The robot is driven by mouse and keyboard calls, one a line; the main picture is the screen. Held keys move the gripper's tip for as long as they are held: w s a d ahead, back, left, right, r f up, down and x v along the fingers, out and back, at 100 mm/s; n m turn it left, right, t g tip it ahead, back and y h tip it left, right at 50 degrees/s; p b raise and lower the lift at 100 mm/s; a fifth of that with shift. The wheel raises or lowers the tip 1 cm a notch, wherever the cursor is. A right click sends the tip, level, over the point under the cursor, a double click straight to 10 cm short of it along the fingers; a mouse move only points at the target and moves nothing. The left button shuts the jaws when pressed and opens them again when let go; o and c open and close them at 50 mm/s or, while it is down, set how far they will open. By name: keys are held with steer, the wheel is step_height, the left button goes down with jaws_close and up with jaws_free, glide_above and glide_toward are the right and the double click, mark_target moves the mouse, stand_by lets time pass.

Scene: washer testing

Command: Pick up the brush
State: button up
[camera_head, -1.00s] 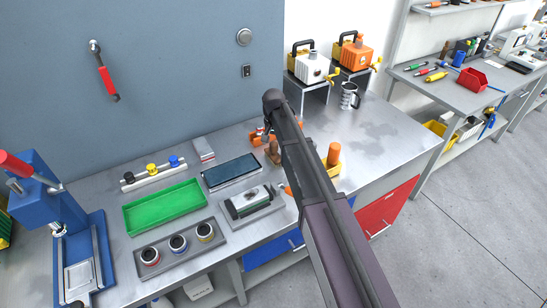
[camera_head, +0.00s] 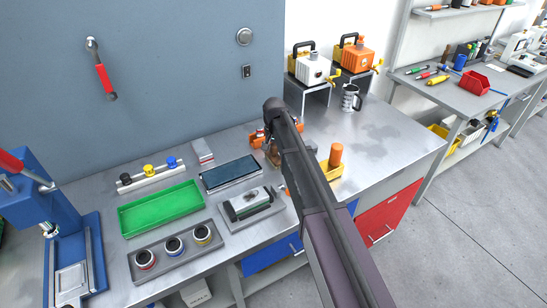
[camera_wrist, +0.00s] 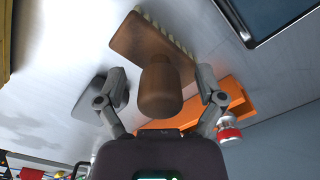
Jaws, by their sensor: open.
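The brush (camera_wrist: 150,42) has a brown wooden body, pale bristles along one edge and a rounded brown handle that points toward the wrist camera. In the head view a small brown part of the brush (camera_head: 272,157) shows on the bench, mostly hidden behind my arm. My gripper (camera_wrist: 161,84) is open. Its two fingers stand on either side of the handle, with a visible gap on both sides. In the head view my arm hides most of the gripper.
An orange holder (camera_wrist: 236,100) lies close to the right finger, with a red-and-white piece (camera_wrist: 228,128) by it. The bench's right part is mostly clear.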

jaws_close()
steer(key=shift+r, duration=0.15)
stand_by(0.4)
step_height(320, 180, up, 10)
steer(key=p, duration=1)
stand_by(0.5)
